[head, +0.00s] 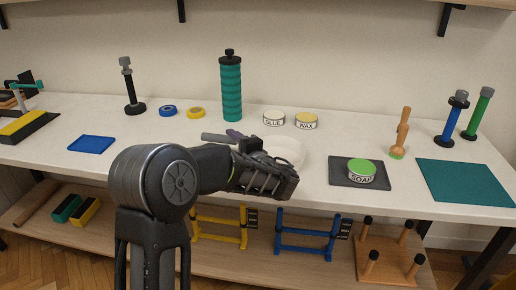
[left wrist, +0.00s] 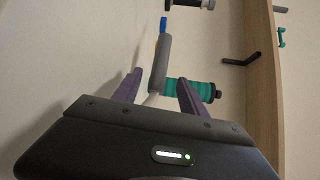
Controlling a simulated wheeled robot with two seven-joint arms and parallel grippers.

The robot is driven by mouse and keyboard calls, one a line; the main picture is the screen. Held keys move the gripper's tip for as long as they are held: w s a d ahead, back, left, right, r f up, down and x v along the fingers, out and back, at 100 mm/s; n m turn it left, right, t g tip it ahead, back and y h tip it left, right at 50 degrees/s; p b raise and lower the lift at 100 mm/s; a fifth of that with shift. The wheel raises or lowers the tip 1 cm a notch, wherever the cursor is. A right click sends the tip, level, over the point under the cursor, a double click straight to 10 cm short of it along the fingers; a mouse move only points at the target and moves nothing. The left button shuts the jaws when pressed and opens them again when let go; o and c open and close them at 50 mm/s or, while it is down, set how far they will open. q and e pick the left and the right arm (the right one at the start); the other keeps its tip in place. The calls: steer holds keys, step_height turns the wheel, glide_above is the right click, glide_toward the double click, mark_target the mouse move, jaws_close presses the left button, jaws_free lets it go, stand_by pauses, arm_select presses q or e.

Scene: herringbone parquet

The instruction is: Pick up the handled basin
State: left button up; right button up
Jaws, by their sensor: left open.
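The handled basin (head: 291,148) is white and round and stands on the white bench, partly hidden behind my left arm. A grey bar, which looks like its handle (head: 216,138), sticks out to the left past my left gripper (head: 238,138). In the left wrist view the grey handle (left wrist: 161,60) shows ahead, between the lines of the two purple fingers. My left gripper (left wrist: 158,88) is open there, its fingers apart; I cannot tell whether the handle lies between the fingertips or just beyond them. My right gripper is not in view.
A teal bottle (head: 231,88) stands behind the handle. The glue tin (head: 273,118) and wax tin (head: 306,121) are behind the basin. The soap tin (head: 361,171) sits on a dark tray (head: 337,179) to the right.

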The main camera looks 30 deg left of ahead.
mark_target(221, 136)
arm_select(q)
steer(key=shift+x, duration=1.25)
steer(key=shift+a, duration=0.15)
steer(key=x, duration=0.5)
steer(key=shift+f+p, duration=0.15)
steer(key=shift+p, duration=0.15)
steer(key=shift+c, duration=0.4)
jaws_close()
